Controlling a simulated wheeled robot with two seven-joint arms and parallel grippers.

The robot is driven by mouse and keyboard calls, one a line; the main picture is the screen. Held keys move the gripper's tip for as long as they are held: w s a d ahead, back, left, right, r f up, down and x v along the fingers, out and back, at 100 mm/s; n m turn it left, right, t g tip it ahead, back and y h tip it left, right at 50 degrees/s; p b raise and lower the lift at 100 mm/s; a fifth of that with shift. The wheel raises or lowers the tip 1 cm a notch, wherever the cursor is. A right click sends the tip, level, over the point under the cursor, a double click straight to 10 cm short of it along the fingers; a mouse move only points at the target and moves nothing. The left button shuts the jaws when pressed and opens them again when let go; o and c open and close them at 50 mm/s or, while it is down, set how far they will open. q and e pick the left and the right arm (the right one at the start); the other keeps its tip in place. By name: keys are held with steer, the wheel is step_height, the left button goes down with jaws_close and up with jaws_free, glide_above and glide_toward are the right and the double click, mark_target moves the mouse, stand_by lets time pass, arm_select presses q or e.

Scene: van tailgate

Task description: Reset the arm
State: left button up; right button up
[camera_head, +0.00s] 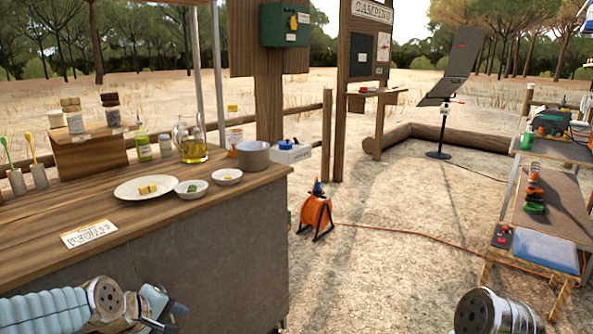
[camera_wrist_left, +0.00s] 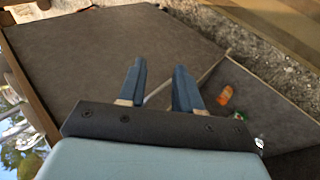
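My left gripper (camera_head: 163,318) is at the lower left of the head view, in front of the near face of the wooden counter (camera_head: 50,215). Past the fingers are the dark panels of the counter. At the lower right of the head view a round end of my right arm (camera_head: 487,312) shows. My right gripper is out of view.
The counter holds a white plate (camera_head: 147,188), two small bowls, an oil jug (camera_head: 193,148) and a grey pot (camera_head: 253,156). An orange cable reel (camera_head: 316,214) stands on the ground. A workbench (camera_head: 548,212) is at right. Sandy ground between is mostly clear.

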arm_select(q)
steer(key=s+d+f+m+g, duration=0.1)
steer(key=d+f+m+g, duration=0.3)
steer(key=f, duration=1.1)
steer(key=s+d+f+m+g, duration=0.1)
steer(key=s+d+f+m, duration=0.1)
steer(key=s+f, duration=0.3)
steer(key=s+d+f+m+g, duration=0.1)
steer(key=s+d+f+m, duration=0.1)
steer(key=s+d+f, duration=0.3)
steer(key=s+d+f+m+g+h, duration=0.1)
steer(key=s+d+f, duration=0.2)
steer(key=s+f, duration=0.3)
step_height(320, 180, down, 5)
steer(key=shift+s+d+f+m, duration=0.15)
steer(key=shift+s+d+m, duration=0.15)
steer(key=shift+m, duration=0.1)
